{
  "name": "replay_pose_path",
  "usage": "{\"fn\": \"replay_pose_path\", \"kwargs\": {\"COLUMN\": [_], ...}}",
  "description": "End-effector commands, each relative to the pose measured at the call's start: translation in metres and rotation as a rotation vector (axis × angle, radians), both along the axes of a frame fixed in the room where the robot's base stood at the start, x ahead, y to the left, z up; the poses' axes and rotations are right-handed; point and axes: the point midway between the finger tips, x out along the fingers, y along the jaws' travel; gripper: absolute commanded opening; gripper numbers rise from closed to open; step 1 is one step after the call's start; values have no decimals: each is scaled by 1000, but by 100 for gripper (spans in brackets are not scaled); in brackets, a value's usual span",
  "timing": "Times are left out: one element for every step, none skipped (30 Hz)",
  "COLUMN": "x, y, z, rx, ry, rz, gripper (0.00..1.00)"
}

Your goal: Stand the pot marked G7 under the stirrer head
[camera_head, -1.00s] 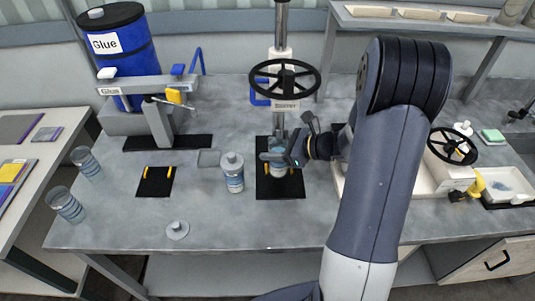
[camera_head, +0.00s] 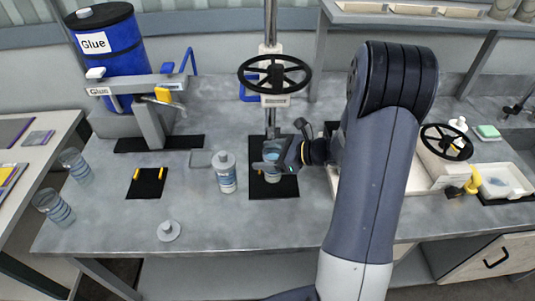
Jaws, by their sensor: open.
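The stirrer (camera_head: 275,76) stands at the middle back of the bench, with a black handwheel and a shaft coming down. A pot (camera_head: 272,176) stands on the black mat (camera_head: 284,189) below the shaft, partly hidden by my gripper. My gripper (camera_head: 270,160) is open, with its fingers at the pot's upper part; I cannot tell whether they touch it. Another pot (camera_head: 226,174), with a grey cap and blue-banded label, stands upright left of the mat. Two open clear pots (camera_head: 76,166) (camera_head: 53,206) stand at the bench's left edge. No G7 mark is readable on any pot.
A blue glue drum (camera_head: 107,52) and dispenser (camera_head: 146,121) stand at the back left, with a small black mat (camera_head: 147,183) in front. A loose grey lid (camera_head: 168,231) lies near the front edge. A white machine with a handwheel (camera_head: 447,142) is at right.

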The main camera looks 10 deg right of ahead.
Motion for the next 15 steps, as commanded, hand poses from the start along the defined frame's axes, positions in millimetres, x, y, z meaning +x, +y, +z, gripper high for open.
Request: {"fn": "replay_pose_path", "kwargs": {"x": [0, 0, 0, 0, 0, 0, -2, -4, -7, -10, -13, -17, -20, -24, -29], "y": [0, 0, 0, 0, 0, 0, -4, -7, -13, -17, -22, -29, -34, -39, -46], "z": [0, 0, 1, 2, 3, 6, 5, 6, 8, 10, 12, 16, 18, 20, 24], "rx": [0, 0, 0, 0, 0, 0, -1, -1, -1, -1, -2, -2, -2, -3, -2], "ry": [0, 0, 0, 0, 0, 0, -1, -3, -4, -4, -4, -4, -5, -5, -4], "rz": [0, 0, 0, 0, 0, 0, -3, -3, -4, -5, -6, -6, -7, -6, -6], "gripper": [72, 72, 72, 72, 72, 72, 72, 72, 72, 72, 72, 72, 72, 72, 72]}}
